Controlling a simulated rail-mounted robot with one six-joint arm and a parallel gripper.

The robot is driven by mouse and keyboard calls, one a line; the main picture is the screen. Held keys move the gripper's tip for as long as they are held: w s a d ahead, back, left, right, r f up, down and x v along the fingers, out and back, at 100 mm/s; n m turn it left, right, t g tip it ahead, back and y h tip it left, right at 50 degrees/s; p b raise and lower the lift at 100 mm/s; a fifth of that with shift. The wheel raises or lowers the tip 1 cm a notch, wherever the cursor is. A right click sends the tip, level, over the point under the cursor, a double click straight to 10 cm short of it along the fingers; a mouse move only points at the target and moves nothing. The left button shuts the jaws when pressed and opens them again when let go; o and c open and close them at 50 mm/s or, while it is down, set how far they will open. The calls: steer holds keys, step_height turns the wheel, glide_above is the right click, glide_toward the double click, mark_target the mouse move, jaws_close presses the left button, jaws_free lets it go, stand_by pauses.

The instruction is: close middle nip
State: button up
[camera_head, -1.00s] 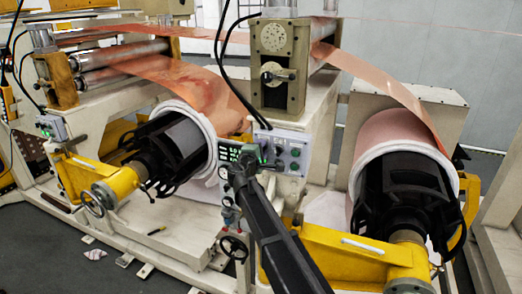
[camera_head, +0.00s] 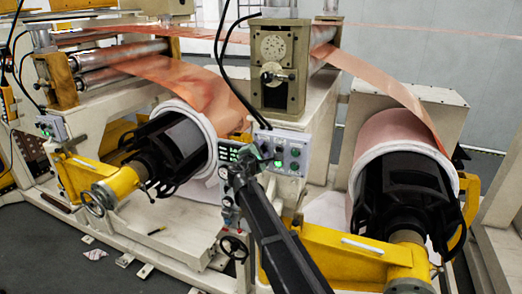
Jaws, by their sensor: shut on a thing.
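The middle nip stand (camera_head: 277,60) is a grey-green housing in the upper middle, with a round perforated plate and a small crank or knob (camera_head: 267,77) on its face. Copper foil (camera_head: 385,85) runs from it down to the right roll. A light grey control box (camera_head: 288,153) with buttons and green lights is below the stand. A dark panel (camera_head: 240,153) with green lit marks adjoins its left side. My black arm reaches up from the bottom middle. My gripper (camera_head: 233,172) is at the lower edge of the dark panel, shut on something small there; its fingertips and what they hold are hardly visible.
A copper roll (camera_head: 395,132) on a black core stands at right, above a yellow arm (camera_head: 345,255). Another roll on a black core is at left, with a yellow arm (camera_head: 88,178) and handwheel. Black cables (camera_head: 222,70) hang left of the stand. Dark floor (camera_head: 60,255) is open at lower left.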

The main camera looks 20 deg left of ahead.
steer(key=o, duration=0.7)
steer(key=shift+c, duration=0.2)
steer(key=s+a, duration=0.1)
steer(key=s, duration=0.9)
steer(key=shift+s+a, duration=0.15)
steer(key=shift+s, duration=0.25)
